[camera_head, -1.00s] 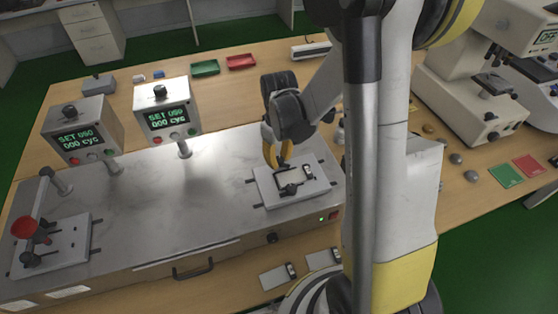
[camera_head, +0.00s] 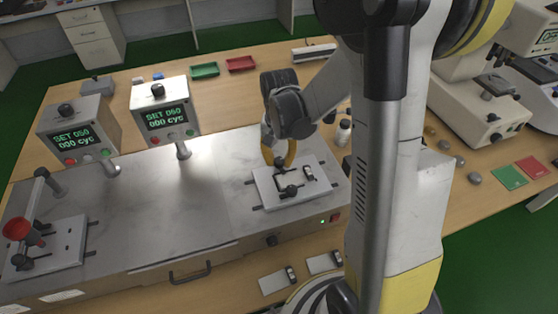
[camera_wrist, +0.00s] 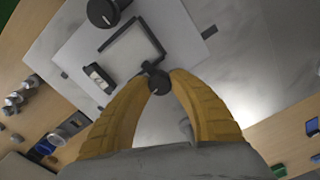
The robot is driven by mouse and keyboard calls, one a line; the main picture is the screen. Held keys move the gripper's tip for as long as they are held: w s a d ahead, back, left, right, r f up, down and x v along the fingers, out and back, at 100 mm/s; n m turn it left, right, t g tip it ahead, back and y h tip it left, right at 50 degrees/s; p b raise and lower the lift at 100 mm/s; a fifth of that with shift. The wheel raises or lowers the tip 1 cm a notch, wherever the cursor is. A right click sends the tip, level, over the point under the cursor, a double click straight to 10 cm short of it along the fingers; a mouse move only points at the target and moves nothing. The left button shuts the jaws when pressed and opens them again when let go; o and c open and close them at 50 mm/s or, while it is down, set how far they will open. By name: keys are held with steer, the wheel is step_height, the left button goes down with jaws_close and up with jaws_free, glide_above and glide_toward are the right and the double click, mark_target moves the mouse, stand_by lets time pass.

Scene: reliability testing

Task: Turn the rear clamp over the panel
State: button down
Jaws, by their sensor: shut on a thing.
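The fixture plate (camera_head: 268,195) lies on the right part of the metal test bench. The panel (camera_wrist: 130,50), a grey rectangle with dark edges, sits on it. The rear clamp has a round dark knob (camera_wrist: 158,83) beside the panel's corner. My gripper (camera_head: 279,163), with yellow fingers, is shut on this knob; it also shows in the wrist view (camera_wrist: 160,76). A dark bar runs from near the knob along the panel's edge; I cannot tell how far it lies over the panel. The front clamp (camera_head: 290,190) is black and stands at the panel's opposite side.
A small black switch piece (camera_head: 309,173) sits on the plate beside the panel. A second fixture with a red-knobbed clamp (camera_head: 17,229) is at the bench's left. Two control boxes (camera_head: 165,117) (camera_head: 82,133) stand on posts behind. Small bottles (camera_head: 343,133) stand right of the gripper.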

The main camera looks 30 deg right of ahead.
mark_target(279, 160)
steer(key=shift+m, duration=0.9)
steer(key=c, duration=1.1)
jaws_free()
steer(key=shift+r, duration=0.1)
step_height(279, 160, up, 12)
